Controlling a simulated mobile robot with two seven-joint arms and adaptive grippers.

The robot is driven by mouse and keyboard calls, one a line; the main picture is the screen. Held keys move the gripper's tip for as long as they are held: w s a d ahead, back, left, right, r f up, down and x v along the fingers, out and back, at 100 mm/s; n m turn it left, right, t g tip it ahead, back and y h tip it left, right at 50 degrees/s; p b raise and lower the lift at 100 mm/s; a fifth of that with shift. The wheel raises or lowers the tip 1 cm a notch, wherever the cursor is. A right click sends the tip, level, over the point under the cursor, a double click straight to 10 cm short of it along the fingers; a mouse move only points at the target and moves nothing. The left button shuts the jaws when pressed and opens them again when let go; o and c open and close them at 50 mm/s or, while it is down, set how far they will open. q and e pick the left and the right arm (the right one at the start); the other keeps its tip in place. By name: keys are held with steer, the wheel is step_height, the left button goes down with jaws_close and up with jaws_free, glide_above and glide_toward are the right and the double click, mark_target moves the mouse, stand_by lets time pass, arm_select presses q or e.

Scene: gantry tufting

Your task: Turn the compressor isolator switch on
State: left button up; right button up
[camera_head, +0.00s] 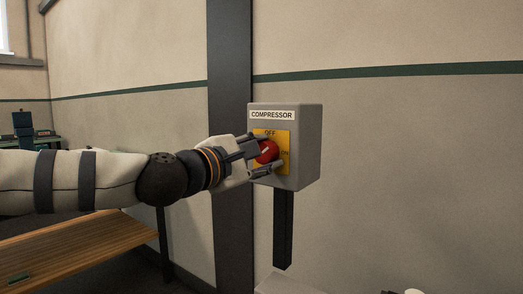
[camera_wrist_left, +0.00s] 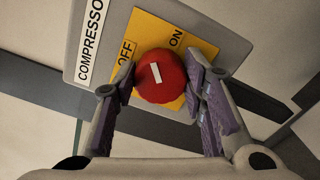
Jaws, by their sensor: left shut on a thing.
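The compressor isolator is a grey box (camera_head: 308,150) labelled COMPRESSOR, with a yellow plate (camera_head: 286,139) marked OFF at the top and ON at the right. A round red knob (camera_head: 268,151) sits on the plate. My left gripper (camera_head: 262,156) reaches in from the left and is shut on the knob, one finger on each side. In the left wrist view, the red knob (camera_wrist_left: 160,85) lies between the two fingers (camera_wrist_left: 162,75). Its white mark points roughly between the words OFF and ON.
A wooden bench (camera_head: 90,240) lies below my left arm. The wall right of the box is clear.

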arm_select(q)
steer(key=m, duration=0.4)
steer(key=shift+p, duration=0.3)
steer(key=shift+f+m, duration=0.1)
steer(key=shift+m, duration=1.8)
arm_select(e)
steer(key=shift+w+r+t, duration=0.3)
steer(key=shift+w+r, duration=0.45)
arm_select(q)
steer(key=o, duration=1.2)
steer(key=shift+c, duration=0.2)
steer(key=v, duration=1.2)
